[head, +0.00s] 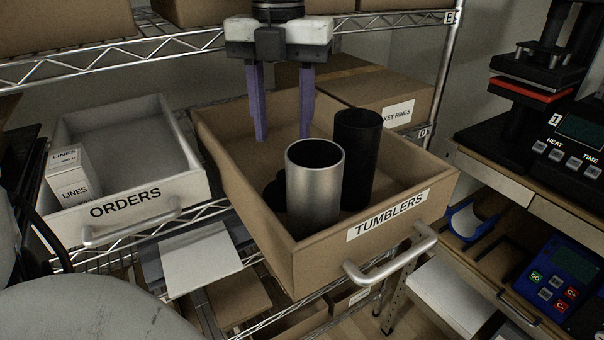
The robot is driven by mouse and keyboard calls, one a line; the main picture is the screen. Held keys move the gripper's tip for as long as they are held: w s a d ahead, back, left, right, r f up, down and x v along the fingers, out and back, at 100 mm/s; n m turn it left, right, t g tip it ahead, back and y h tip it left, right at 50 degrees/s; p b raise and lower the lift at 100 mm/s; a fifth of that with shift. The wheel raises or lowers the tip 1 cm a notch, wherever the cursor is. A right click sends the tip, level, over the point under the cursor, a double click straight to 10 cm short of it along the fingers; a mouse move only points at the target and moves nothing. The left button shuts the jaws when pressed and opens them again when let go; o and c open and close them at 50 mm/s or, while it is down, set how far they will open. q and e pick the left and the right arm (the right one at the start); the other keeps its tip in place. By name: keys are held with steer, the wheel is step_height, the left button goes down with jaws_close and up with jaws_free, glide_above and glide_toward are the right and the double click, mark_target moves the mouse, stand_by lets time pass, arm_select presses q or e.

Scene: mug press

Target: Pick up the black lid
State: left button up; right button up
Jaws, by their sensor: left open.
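A small black object (274,194), which looks like the black lid, lies in the open TUMBLERS drawer (350,262). The silver tumbler (314,195) in front of it hides part of it. A black tumbler (357,155) stands upright to the right of the silver one. My left gripper (283,136) points down with its purple fingers apart and nothing between them. Its fingertips are over the back part of the drawer, behind the tumblers and higher in the picture than the black object. My right gripper is not in view.
A white ORDERS drawer (128,207) at left holds white LINES boxes (68,175). A KEY RINGS box (399,98) sits behind the tumblers. A heat press (540,75) stands at right. The drawer walls and both tumblers crowd the black object.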

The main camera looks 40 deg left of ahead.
mark_target(283, 173)
arm_select(q)
steer(key=f, duration=0.3)
steer(key=shift+s+f, duration=0.2)
steer(key=shift+f, duration=0.15)
step_height(283, 173, down, 6)
steer(key=shift+w+d+r+p, duration=0.1)
steer(key=shift+w+r+p, duration=0.1)
steer(key=shift+p, duration=0.45)
steer(key=shift+c, duration=0.4)
steer(key=c, duration=1)
